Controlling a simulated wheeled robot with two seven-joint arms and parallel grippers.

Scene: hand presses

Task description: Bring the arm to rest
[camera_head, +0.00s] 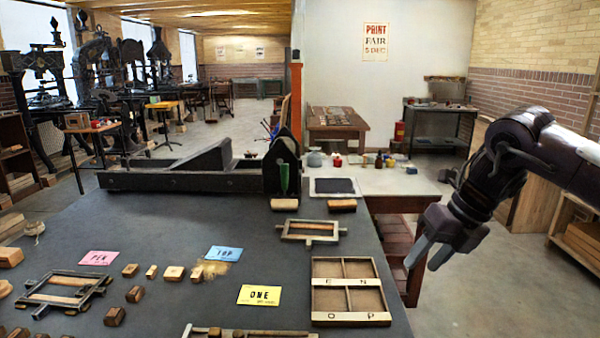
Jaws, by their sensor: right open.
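My right arm comes in from the right edge of the head view. Its gripper (428,254) points down and to the left, with the two grey fingers apart and nothing between them. It hangs off the right side of the dark worktable (170,230), beside the compartment tray and apart from it. My left gripper and arm are not in the picture.
A wooden compartment tray (350,259) marked E, N, O, P sits at the table's right edge. Cards (259,295), wooden blocks (174,273) and metal frames (311,231) lie leftward. A press bed (190,180) spans the back. Floor at lower right is clear.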

